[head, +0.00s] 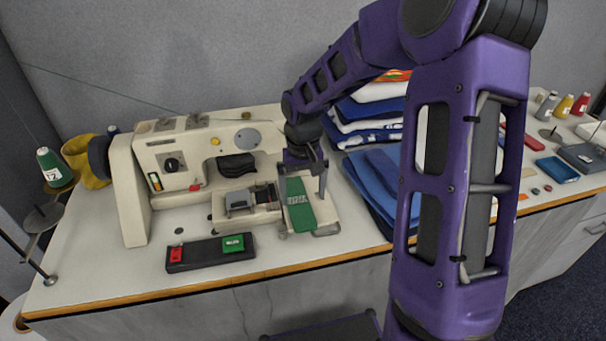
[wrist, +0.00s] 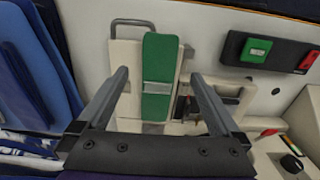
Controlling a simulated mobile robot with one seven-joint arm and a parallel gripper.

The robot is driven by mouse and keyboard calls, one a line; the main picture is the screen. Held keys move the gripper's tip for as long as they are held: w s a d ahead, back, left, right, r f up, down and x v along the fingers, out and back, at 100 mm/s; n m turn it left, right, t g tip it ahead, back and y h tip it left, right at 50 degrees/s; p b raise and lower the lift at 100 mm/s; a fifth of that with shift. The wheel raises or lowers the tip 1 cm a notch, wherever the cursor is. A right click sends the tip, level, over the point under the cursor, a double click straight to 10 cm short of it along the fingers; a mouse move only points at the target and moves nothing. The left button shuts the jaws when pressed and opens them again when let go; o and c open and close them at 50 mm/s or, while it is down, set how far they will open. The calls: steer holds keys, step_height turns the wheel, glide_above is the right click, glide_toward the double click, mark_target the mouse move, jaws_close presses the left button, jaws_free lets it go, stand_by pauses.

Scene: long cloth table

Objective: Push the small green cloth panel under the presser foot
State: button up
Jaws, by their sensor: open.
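The small green cloth panel (head: 297,208) lies flat on a pale plate (head: 328,213) at the right end of the sewing machine (head: 170,165). My gripper (head: 307,178) is over the plate at the panel. In the wrist view my gripper (wrist: 159,76) is open, its fingers apart on either side of the panel, gripping nothing. I cannot tell its height above the cloth. Grey metal parts (head: 240,201) sit just left of the panel. I cannot clearly make out the presser foot among them.
A black switch box (head: 200,260) with red and green buttons lies in front of the machine. Folded blue cloth (head: 370,185) and a stack of garments (head: 365,115) stand close on the right. A green thread cone (head: 52,168) stands at far left.

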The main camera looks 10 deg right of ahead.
mark_target(303, 216)
step_height(303, 216, down, 7)
steer(key=shift+f+b, duration=0.15)
steer(key=shift+b, duration=0.2)
steer(key=c, duration=1.2)
steer(key=shift+c, duration=0.2)
steer(key=shift+w, duration=0.1)
